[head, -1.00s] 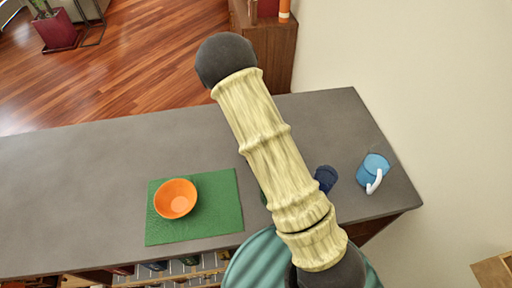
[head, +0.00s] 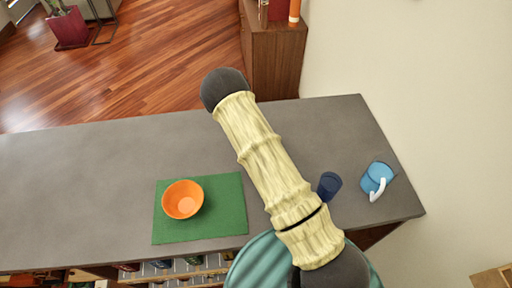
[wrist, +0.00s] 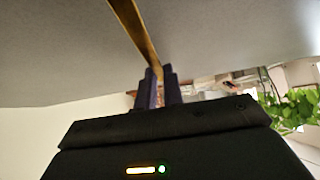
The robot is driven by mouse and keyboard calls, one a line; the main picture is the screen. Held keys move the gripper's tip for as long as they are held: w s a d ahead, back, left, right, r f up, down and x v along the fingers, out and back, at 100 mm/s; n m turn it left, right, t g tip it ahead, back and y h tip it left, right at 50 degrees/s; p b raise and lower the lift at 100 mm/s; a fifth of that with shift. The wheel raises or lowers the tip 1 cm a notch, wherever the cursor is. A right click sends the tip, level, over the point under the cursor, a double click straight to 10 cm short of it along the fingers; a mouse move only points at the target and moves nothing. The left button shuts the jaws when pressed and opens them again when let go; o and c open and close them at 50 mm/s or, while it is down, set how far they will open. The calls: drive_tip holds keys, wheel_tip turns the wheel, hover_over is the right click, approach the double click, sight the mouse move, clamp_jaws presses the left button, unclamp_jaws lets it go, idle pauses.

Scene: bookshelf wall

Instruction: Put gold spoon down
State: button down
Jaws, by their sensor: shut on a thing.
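The gold spoon (wrist: 134,28) shows in the wrist view as a long gold strip running from the top edge down to between the fingers. My gripper (wrist: 160,75) is shut on it. In the wrist view the spoon's far end is cut off by the frame. In the head view my arm crosses the grey counter (head: 90,185), and neither the gripper nor the spoon can be made out there.
An orange bowl (head: 183,200) sits on a green mat (head: 228,215) at the counter's front. A dark blue cup (head: 329,185) and a light blue pitcher with a white handle (head: 376,178) stand to the right. The counter's left part is clear.

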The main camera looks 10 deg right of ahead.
drive_tip(key=shift+f, duration=0.85)
drive_tip(key=shift+f, duration=0.2)
drive_tip(key=c, duration=1.5)
unclamp_jaws()
drive_tip(key=shift+r, duration=0.1)
drive_tip(key=shift+r, duration=0.15)
drive_tip(key=b+v, duration=0.3)
drive_tip(key=v, duration=0.9)
drive_tip(key=shift+s, duration=0.1)
